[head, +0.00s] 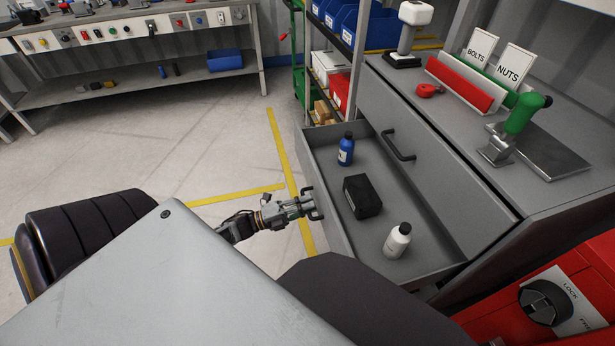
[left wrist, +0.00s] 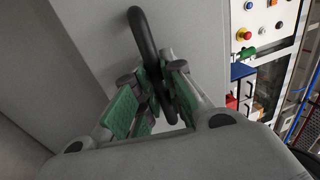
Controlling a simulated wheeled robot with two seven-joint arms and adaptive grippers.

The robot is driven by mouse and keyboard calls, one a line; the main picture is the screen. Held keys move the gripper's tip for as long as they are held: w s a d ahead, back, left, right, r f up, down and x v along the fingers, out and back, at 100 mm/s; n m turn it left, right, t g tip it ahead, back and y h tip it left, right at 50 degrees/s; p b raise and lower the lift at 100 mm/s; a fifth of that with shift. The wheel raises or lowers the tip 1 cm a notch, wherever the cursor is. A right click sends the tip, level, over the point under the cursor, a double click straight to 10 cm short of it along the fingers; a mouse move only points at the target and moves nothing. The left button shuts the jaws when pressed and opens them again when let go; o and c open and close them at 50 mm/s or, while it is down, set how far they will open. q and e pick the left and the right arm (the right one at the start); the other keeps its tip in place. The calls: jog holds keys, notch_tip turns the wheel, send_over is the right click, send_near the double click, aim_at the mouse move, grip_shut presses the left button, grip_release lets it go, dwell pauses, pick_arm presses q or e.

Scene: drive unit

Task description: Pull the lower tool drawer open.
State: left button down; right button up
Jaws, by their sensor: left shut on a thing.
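The lower tool drawer (head: 436,268) stands pulled out from the grey cabinet, and its inside shows in the head view. A blue bottle (head: 346,149), a black box (head: 361,197) and a white bottle (head: 397,241) are in it. My left gripper (head: 312,204) is at the drawer's front, shut on the dark bar handle. In the left wrist view the handle (left wrist: 146,42) passes between the green-padded fingers of the left gripper (left wrist: 157,98). My right gripper is not in view.
The upper drawer, with its own handle (head: 398,146), is shut above the open one. The cabinet top holds a green-handled tool (head: 522,115) and red and green bins. A red unit with a lock knob (head: 545,301) is at the lower right.

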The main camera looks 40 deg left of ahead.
pick_arm(q)
jog(key=c, duration=1.5)
grip_release()
jog(key=v, duration=1.2)
jog(key=shift+f, duration=0.1)
